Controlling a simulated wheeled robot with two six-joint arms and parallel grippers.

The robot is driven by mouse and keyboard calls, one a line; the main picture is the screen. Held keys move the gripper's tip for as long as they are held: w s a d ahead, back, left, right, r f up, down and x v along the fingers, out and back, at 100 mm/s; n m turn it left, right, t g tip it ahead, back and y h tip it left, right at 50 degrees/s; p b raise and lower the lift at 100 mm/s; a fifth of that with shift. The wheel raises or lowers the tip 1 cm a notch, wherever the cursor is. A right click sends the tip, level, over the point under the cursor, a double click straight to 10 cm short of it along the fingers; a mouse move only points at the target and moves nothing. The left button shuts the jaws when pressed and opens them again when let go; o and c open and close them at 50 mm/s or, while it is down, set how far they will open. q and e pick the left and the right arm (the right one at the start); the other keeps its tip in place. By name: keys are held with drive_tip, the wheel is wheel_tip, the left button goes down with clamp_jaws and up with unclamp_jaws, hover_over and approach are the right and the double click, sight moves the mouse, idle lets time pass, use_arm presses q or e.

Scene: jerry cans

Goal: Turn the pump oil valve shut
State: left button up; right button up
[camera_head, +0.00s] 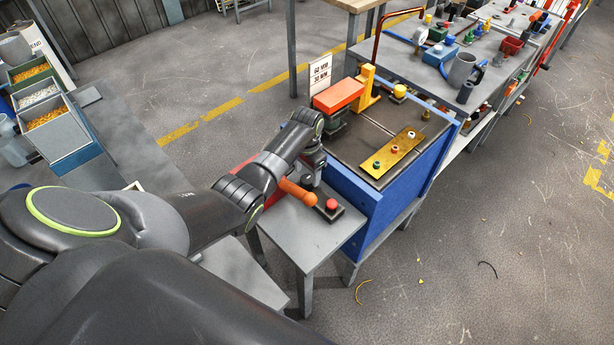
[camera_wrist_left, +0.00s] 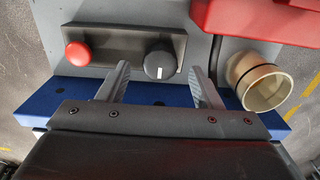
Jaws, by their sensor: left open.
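A black round knob (camera_wrist_left: 160,60) with a white mark sits on a dark control box (camera_wrist_left: 115,41), beside a red button (camera_wrist_left: 77,54). It is the only turning control I make out near the gripper; I see no label naming it the pump oil valve. My left gripper (camera_wrist_left: 159,72) is open, pointing at the box, with one fingertip on each side of the knob; I cannot tell whether they touch it. In the head view my left gripper (camera_head: 311,180) is over the box, next to the red button (camera_head: 331,204), and hides most of the knob. My right gripper is out of view.
A red object (camera_wrist_left: 260,18) and a cream ring (camera_wrist_left: 262,84) are to the right in the wrist view. A blue-sided bench (camera_head: 358,215) adjoins the small grey table (camera_head: 300,235); open floor lies to the right.

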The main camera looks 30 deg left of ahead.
use_arm(q)
drive_tip(key=shift+f, duration=1.1)
drive_tip(key=shift+c, duration=0.3)
drive_tip(key=c, duration=0.9)
